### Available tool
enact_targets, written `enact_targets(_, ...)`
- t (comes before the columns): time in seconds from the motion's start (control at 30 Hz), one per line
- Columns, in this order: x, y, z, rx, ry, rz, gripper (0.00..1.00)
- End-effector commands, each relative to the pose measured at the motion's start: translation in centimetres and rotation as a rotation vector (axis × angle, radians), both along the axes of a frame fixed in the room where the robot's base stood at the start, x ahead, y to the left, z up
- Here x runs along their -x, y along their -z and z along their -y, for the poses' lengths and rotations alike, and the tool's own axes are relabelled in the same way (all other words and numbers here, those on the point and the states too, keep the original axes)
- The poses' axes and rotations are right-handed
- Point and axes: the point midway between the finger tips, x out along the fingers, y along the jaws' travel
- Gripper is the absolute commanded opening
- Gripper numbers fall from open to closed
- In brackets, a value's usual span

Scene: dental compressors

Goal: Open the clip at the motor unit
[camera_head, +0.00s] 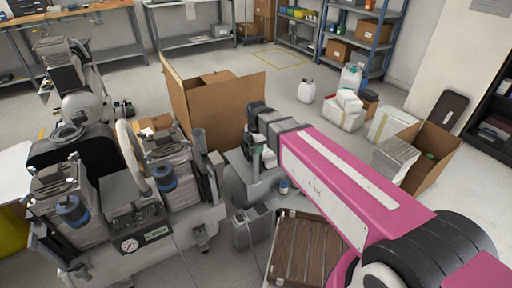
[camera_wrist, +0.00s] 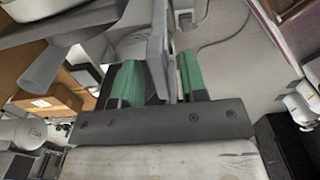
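In the wrist view, my gripper (camera_wrist: 158,78) has two green-padded fingers standing apart. A thin, upright grey plate-like part (camera_wrist: 160,45) lies between them, with narrow gaps visible beside it. I cannot tell for certain whether this part is the clip. In the head view, my arm reaches to a grey unit with a rounded tank (camera_head: 245,185), and my gripper (camera_head: 268,158) is close to it, partly hidden by the arm. The compressor with motor units (camera_head: 140,215) and a pressure gauge stands to the left. No clip can be made out clearly in the head view.
An open cardboard box (camera_head: 215,110) stands behind the grey unit. A grey canister (camera_head: 252,228) and a brown slatted crate (camera_head: 298,250) are in front. Another open box (camera_head: 432,155) and white containers (camera_head: 345,108) are at right.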

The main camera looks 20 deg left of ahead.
Motion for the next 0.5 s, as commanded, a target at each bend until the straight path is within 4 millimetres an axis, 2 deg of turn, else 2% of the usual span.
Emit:
enact_targets(0.23,0.0,-1.3,0.0,-0.001,0.0,0.002,0.39)
enact_targets(0.5,0.0,-5.3,0.0,-0.001,0.0,0.002,0.39)
